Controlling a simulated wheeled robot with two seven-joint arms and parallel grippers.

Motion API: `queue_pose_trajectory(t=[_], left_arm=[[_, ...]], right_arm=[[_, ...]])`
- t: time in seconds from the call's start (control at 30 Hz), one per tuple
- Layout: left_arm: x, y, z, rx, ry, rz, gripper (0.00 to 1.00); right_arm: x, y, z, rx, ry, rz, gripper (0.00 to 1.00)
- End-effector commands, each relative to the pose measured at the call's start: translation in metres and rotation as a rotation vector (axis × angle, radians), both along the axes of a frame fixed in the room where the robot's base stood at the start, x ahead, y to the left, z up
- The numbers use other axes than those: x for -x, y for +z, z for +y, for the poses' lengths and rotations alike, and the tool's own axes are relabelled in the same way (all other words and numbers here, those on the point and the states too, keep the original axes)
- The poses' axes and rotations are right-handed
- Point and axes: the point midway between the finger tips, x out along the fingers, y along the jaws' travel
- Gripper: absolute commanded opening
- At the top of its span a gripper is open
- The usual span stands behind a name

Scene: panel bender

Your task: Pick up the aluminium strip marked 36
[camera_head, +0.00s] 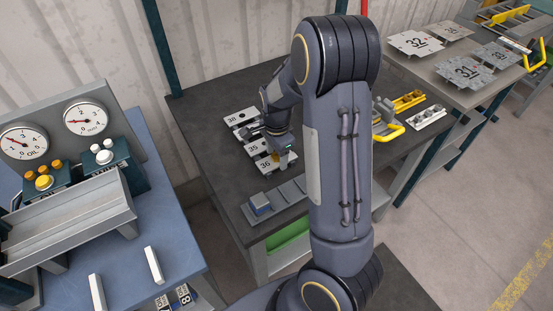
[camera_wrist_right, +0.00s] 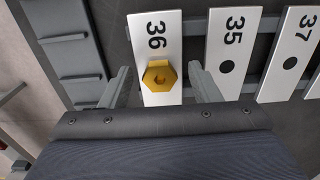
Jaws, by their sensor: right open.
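The aluminium strip marked 36 (camera_wrist_right: 155,30) is a pale flat bar with a gold hexagonal knob (camera_wrist_right: 159,76) on it. In the head view the strip (camera_head: 265,164) is the nearest of the row on the dark table. My right gripper (camera_wrist_right: 160,70) is open, with one finger on each side of the strip at the knob. No contact with the knob shows. In the head view my right gripper (camera_head: 280,154) is over the strip's right part and hides some of it. My left gripper is not in view.
The strip marked 35 (camera_wrist_right: 231,30) lies close beside it, then the one marked 37 (camera_wrist_right: 295,40), both with dark round holes. A bench with gauges stands left.

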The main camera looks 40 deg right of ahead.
Motion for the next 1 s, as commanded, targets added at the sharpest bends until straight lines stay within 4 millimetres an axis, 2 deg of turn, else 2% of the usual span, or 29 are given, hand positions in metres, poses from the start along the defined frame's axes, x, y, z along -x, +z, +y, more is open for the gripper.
queue_pose_trajectory(t=[1.0], left_arm=[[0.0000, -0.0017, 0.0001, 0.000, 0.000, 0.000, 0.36]], right_arm=[[0.0002, -0.0064, -0.0001, 0.000, 0.000, -0.001, 0.56]])
